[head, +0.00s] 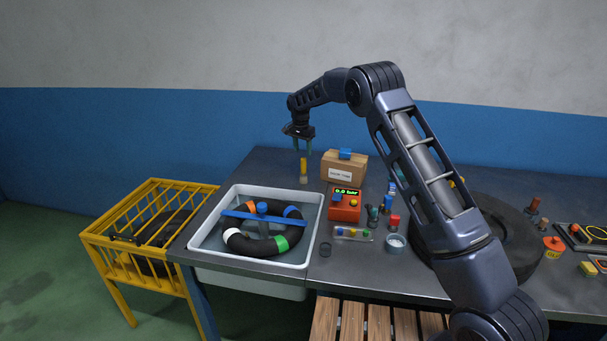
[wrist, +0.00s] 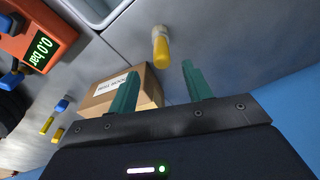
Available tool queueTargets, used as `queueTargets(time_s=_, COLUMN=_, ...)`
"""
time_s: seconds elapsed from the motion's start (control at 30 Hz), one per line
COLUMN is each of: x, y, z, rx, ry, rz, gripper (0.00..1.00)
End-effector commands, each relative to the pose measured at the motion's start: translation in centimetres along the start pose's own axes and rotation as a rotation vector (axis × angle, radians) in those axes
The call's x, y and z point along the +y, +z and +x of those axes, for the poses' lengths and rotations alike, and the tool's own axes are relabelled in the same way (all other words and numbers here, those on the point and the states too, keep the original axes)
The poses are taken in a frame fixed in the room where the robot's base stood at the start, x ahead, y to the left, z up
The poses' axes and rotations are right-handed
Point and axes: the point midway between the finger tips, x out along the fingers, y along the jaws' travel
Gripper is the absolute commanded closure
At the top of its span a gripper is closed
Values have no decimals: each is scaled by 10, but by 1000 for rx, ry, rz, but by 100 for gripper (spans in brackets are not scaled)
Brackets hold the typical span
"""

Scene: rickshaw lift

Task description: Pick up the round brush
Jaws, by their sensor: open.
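A slim upright piece with a yellow body and a pale end, which looks like the round brush (head: 303,172), stands near the back edge of the workbench. It also shows in the wrist view (wrist: 161,48), beyond and between the finger lines. My gripper (head: 302,150) is above it at the back of the bench, with fingers pointing down. In the wrist view the two green fingers (wrist: 159,76) are apart with nothing between them. The brush does not appear to touch the fingers.
A cardboard box (head: 343,168) stands just right of the brush, and an orange-red gauge (head: 343,211) nearer the front. A white basin (head: 208,250) holding a black ring is front left. A tyre (head: 525,257) and small items fill the right side.

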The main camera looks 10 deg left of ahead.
Motion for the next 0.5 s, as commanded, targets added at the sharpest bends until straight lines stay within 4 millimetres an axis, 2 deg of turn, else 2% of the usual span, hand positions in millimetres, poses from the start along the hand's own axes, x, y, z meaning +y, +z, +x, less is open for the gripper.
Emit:
queueTargets(time_s=0.1, x=0, y=0, z=19, rx=-2, ry=3, rz=0, gripper=50)
queueTargets(time_s=0.37, x=0, y=-1, z=35, rx=-1, ry=1, rz=0, gripper=50)
queueTargets(time_s=0.5, x=-2, y=-2, z=52, rx=-1, ry=2, rz=0, gripper=50)
